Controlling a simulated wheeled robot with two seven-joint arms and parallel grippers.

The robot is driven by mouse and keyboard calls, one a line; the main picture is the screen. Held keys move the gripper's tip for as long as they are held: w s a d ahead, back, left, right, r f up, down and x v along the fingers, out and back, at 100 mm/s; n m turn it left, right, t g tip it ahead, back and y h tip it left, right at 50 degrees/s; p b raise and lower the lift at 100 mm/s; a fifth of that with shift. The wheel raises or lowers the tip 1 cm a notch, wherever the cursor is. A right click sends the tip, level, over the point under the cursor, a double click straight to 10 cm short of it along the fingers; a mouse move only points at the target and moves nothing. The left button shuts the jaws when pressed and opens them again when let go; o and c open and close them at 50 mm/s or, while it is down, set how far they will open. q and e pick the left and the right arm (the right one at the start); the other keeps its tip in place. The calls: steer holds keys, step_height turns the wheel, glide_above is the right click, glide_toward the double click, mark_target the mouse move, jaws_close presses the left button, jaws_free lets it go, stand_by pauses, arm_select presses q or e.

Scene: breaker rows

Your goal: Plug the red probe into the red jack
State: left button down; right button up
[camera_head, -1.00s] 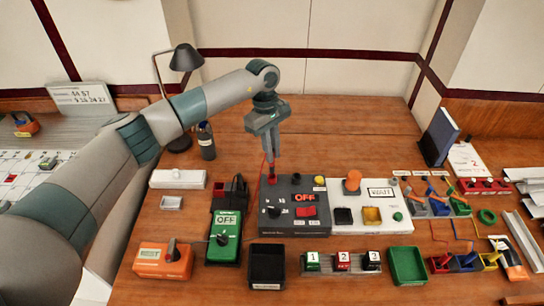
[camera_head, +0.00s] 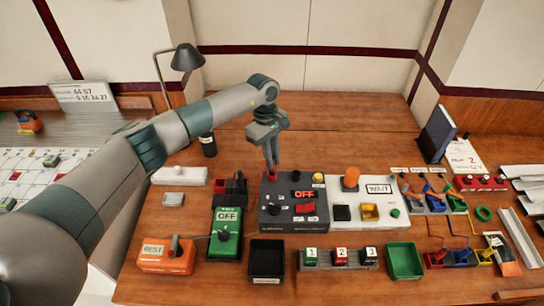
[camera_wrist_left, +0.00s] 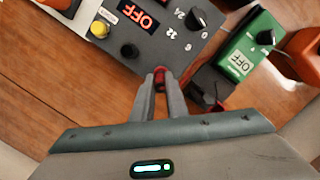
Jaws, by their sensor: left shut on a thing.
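My left gripper (camera_head: 271,168) points down at the back left corner of the dark grey panel (camera_head: 277,222) with the red OFF display. Its fingers are shut on the red probe (camera_wrist_left: 160,72), of which only a small red part shows at the fingertips. In the head view this red part (camera_head: 271,176) is at or very near the panel's top. The red jack cannot be made out apart from the probe; the fingertips cover that spot. I cannot tell whether the probe is inserted. My right gripper is not in view.
Left of the panel are a green meter (camera_head: 227,241) reading OFF and a black-and-red holder (camera_head: 230,190). A black knob (camera_head: 295,178) and a yellow button (camera_head: 318,178) stand along the panel's back edge. The wooden table behind the panel is clear.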

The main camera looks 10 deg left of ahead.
arm_select(q)
steer(key=shift+f, duration=0.15)
steer(key=c, duration=1.8)
jaws_free()
steer(key=shift+o, duration=0.2)
steer(key=shift+r, duration=0.3)
step_height(320, 180, up, 12)
steer(key=w+a+b, duration=0.1)
steer(key=b, duration=0.4)
steer(key=shift+a+f+b, duration=0.15)
steer(key=shift+a+b, duration=0.15)
steer(key=shift+f, duration=0.1)
